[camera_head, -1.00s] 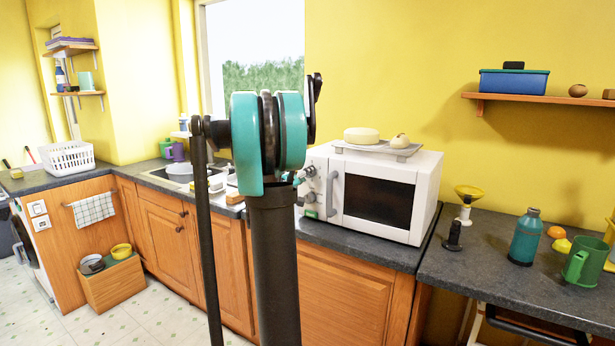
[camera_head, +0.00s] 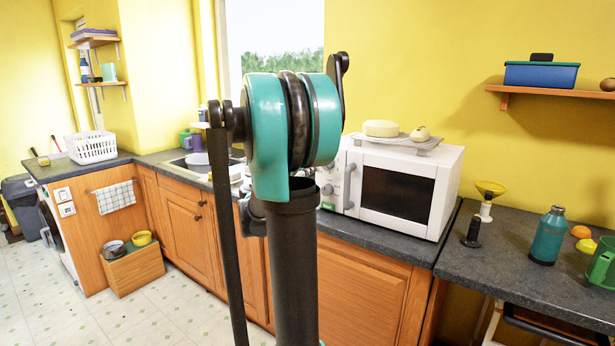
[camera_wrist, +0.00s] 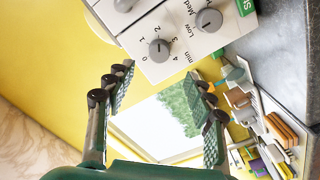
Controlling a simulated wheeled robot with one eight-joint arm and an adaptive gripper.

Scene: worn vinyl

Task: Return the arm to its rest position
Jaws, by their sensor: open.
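My gripper (camera_wrist: 166,100) shows in the wrist view with its two dark, ridged fingers spread wide and nothing between them. Beyond the fingers are the window and the yellow wall. The microwave's control panel (camera_wrist: 165,40), with grey knobs, is close above the fingertips in that view. In the head view my teal and black arm stands in the middle and hides the gripper. The white microwave (camera_head: 447,200) is on the counter just right of the arm.
A tray (camera_head: 408,142) with pale round items sits on the microwave. The dark counter (camera_head: 500,255) at right holds a funnel (camera_head: 490,190), a teal bottle (camera_head: 548,235) and a green mug (camera_head: 602,265). A wooden crate (camera_head: 133,270) stands on the floor at left, with open floor before it.

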